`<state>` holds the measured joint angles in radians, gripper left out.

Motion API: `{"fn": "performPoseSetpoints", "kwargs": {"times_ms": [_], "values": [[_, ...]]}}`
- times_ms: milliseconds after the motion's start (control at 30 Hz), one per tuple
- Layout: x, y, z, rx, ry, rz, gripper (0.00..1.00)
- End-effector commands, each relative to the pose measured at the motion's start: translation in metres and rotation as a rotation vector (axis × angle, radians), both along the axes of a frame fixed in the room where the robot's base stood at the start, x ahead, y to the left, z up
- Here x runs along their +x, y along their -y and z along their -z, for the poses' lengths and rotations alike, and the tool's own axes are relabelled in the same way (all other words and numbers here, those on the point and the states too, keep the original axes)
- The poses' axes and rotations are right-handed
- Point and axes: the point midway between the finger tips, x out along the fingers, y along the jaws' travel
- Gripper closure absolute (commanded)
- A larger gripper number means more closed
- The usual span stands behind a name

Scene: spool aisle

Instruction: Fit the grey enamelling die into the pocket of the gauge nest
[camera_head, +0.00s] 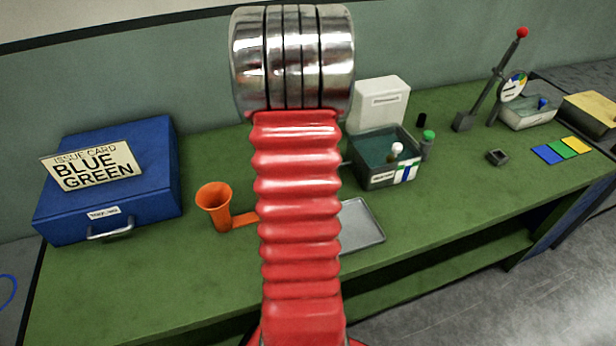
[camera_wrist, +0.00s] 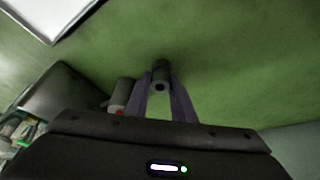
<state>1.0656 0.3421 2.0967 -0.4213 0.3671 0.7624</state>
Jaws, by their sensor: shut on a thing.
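In the wrist view my gripper (camera_wrist: 165,98) has its two purple-grey fingers closed around a small dark grey cylinder with a hole in its end, which looks like the enamelling die (camera_wrist: 160,70). It points out over the green bench surface; I cannot tell its height above it. In the head view my red arm hides the gripper and the die. A small dark square block with a recess, which looks like the gauge nest (camera_head: 497,157), stands on the right part of the bench. The nest is not clearly seen in the wrist view.
A blue case (camera_head: 150,178), an orange funnel (camera_head: 213,200) and a flat grey tray (camera_head: 361,226) are on the green bench. A grey bin (camera_head: 388,178), a green-capped bottle (camera_head: 427,145), a red-knobbed lever (camera_head: 492,78) and coloured cards (camera_head: 562,150) stand right.

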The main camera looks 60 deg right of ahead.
Motion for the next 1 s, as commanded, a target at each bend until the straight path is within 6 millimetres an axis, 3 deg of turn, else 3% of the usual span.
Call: {"fn": "performPoseSetpoints", "kwargs": {"times_ms": [367,800,1000], "values": [[0.000,0.001,-0.012,-0.003,0.000,0.000,1.00],[0.000,0.001,-0.083,-0.003,0.001,0.000,1.00],[0.000,0.000,-0.099,-0.001,0.001,0.000,1.00]]}}
